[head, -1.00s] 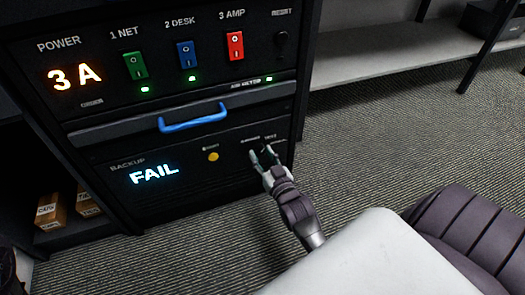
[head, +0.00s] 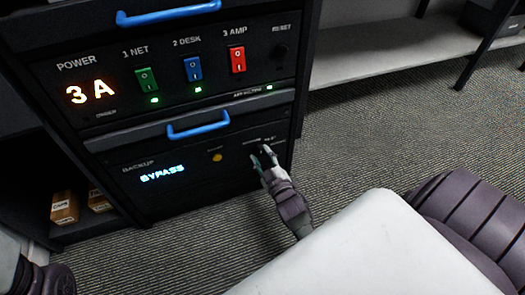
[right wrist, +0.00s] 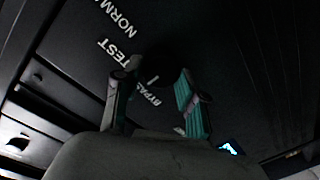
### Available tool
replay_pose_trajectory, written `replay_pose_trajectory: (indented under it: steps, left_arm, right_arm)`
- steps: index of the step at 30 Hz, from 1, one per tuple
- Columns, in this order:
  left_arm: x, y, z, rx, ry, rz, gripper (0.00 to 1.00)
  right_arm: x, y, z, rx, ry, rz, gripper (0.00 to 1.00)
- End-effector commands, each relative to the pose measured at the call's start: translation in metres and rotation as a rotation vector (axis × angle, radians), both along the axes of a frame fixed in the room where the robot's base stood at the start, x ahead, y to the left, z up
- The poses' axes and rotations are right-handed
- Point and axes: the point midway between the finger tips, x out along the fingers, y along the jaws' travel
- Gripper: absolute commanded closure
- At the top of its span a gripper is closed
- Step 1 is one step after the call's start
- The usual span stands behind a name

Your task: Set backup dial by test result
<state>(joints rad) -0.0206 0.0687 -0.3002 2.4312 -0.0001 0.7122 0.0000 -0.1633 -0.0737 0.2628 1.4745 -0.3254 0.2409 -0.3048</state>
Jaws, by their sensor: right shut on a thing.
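The backup panel (head: 150,205) is the lower front of the dark cabinet. Its display (head: 162,174) reads BYPASS in pale blue letters. The black round backup dial (right wrist: 165,66) has NORMAL, TEST and BYPASS printed around it in the right wrist view; a small white mark on it lies towards BYPASS. My right gripper (head: 264,158) is at the dial at the panel's right side, and its fingers (right wrist: 155,100) are shut on it, one on each side. The fingers partly cover the dial and the word BYPASS. My left gripper is out of view.
A yellow button (head: 217,157) sits left of the dial. Above are a blue drawer handle (head: 198,125) and the power panel, showing 3 A (head: 90,91), with green, blue and red switches (head: 237,60). Small boxes (head: 65,208) stand on the lower left shelf.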

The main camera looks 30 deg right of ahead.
Motion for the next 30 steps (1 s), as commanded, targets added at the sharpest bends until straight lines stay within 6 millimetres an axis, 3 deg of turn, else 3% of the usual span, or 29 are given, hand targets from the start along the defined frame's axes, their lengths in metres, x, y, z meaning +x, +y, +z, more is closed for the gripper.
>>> replay_pose_trajectory:
  steps: [14, 15, 18, 30]
  left_arm:
    - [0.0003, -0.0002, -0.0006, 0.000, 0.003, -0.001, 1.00]
    - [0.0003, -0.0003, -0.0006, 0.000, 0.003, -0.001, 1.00]
    - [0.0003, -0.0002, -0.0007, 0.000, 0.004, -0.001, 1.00]
    - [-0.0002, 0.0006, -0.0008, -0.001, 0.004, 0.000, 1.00]
  right_arm:
    - [0.0002, 0.0002, 0.0001, -0.015, 0.003, 0.001, 0.94]
    - [0.0002, 0.0002, 0.0001, -0.015, 0.003, 0.001, 0.53]
    - [0.0002, 0.0002, 0.0001, -0.015, 0.003, 0.001, 0.36]
    - [-0.0054, 0.0011, -0.0008, -0.012, 0.005, 0.000, 0.34]
